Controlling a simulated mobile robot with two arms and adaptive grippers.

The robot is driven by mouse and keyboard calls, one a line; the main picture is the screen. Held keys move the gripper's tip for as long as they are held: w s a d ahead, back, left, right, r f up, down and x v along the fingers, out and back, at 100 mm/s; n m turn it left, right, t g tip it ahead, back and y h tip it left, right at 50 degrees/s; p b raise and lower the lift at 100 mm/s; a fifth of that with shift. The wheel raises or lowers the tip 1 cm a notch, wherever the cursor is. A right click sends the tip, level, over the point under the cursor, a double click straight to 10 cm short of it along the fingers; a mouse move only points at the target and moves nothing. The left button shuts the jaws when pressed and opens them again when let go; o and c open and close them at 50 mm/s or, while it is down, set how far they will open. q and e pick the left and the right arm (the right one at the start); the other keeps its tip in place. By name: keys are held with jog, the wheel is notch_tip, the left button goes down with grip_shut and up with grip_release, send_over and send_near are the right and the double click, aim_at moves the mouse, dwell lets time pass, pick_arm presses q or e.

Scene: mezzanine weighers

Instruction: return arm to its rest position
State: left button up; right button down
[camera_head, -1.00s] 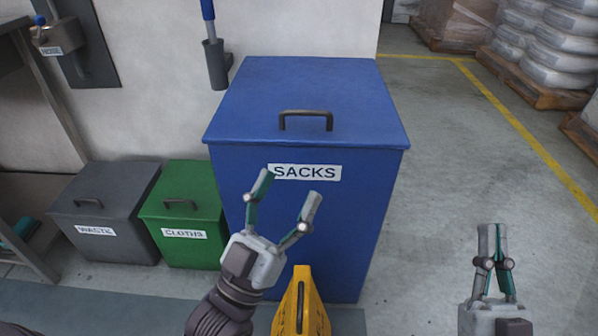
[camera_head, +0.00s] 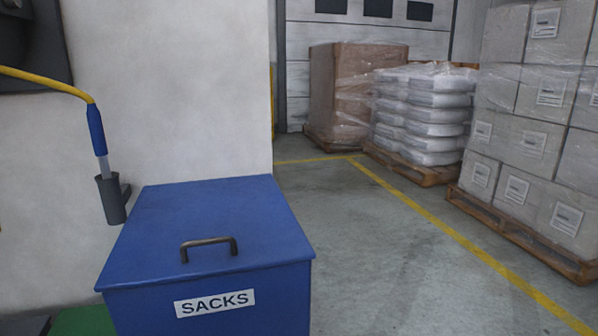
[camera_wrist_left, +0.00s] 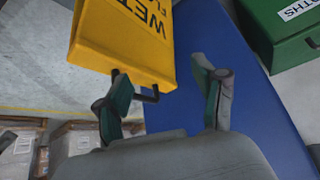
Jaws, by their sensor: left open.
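My left gripper (camera_wrist_left: 163,80) shows only in the left wrist view. Its two fingers are spread wide, and nothing is held between them. A yellow sign (camera_wrist_left: 130,35) with "WET" on it is in view beyond the left finger. Part of it is cut off by the top edge. I cannot tell how far the fingers are from the sign or the bin. Neither of my arms shows in the head view, and my right gripper is not in sight.
The lidded blue SACKS bin (camera_head: 200,225) stands by the wall, with a green bin (camera_head: 82,321) at its left. A holder (camera_head: 112,200) with a blue-handled tool is on the wall. Pallets of boxes (camera_head: 525,130) and sacks (camera_head: 425,115) stand right. Floor (camera_head: 400,270) between is clear.

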pick_arm(q)
jog(key=s+a+f+g+p, duration=0.1)
jog(key=s+f+g+p, duration=0.3)
jog(key=p, duration=0.6)
jog(key=s+a+f+p, duration=0.1)
jog(key=s+f+p, duration=0.2)
jog(key=f+p, duration=0.5)
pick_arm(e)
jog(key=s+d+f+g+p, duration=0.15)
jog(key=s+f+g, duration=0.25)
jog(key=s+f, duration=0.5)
pick_arm(q)
jog(key=s+a+g+p, duration=0.1)
jog(key=s+a+p, duration=0.1)
jog(key=s+p, duration=1)
jog(key=s, duration=0.4)
jog(key=shift+a+f+y+p, duration=0.15)
jog(key=shift+a+y+p, duration=0.05)
jog(key=shift+y+p, duration=0.2)
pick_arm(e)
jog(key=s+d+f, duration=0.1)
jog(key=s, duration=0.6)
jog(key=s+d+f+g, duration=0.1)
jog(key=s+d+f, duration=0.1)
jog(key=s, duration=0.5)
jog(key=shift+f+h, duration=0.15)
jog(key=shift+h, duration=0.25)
